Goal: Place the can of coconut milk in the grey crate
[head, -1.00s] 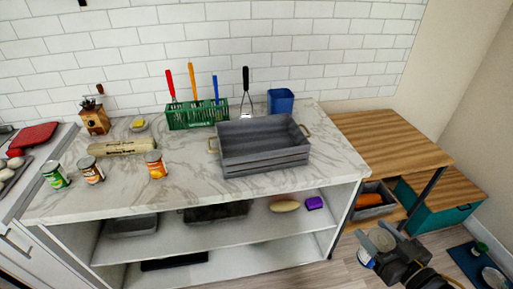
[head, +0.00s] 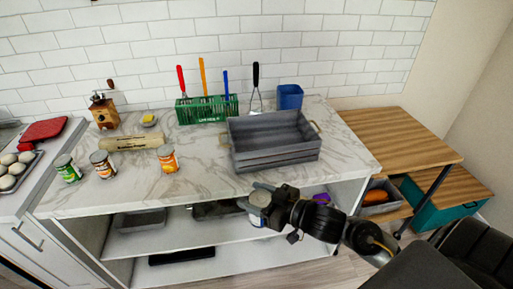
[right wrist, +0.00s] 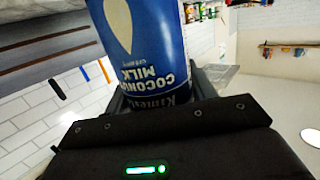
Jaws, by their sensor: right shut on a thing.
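My right gripper (head: 264,197) is shut on the can of coconut milk (head: 260,199), in front of the counter's front edge and below the grey crate (head: 278,158). In the right wrist view the can (right wrist: 145,50) is blue, its "COCONUT MILK" label upside down in the picture. My left gripper is not in view.
Several cans, including one with an orange label (head: 168,160), stand left of the crate. A green basket of utensils (head: 195,112) and a blue container (head: 290,97) are behind it. The marble counter (head: 205,180) is clear between the cans and crate.

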